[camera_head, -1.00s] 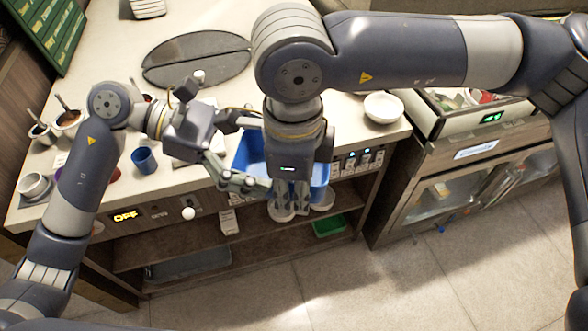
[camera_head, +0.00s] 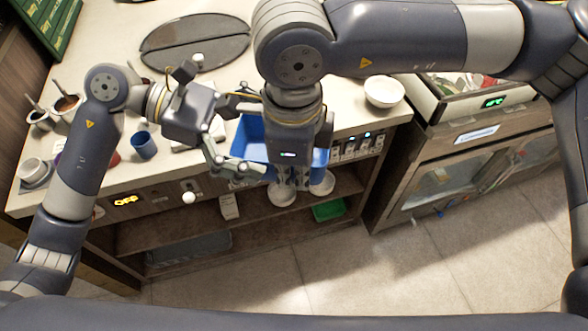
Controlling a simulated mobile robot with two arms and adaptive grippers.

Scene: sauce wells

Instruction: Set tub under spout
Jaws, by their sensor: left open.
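The blue tub (camera_head: 252,135) is at the front edge of the counter, near the middle of the camera_head view. My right gripper, pointing down, covers much of it. My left gripper (camera_head: 238,145) is open, with its fingers at the tub's left side; I cannot tell whether they touch it. My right gripper (camera_head: 292,180) hangs in front of the tub, and its fingers are hard to separate from pale objects below. I cannot tell whether it grips anything. I cannot make out a spout; my arms hide part of the counter.
A white bowl (camera_head: 385,91) stands on the right of the counter (camera_head: 340,112). A blue cup (camera_head: 144,146) and several sauce pots stand at left. A dark split oval panel (camera_head: 195,42) lies behind. A green container (camera_head: 328,209) is on the shelf below.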

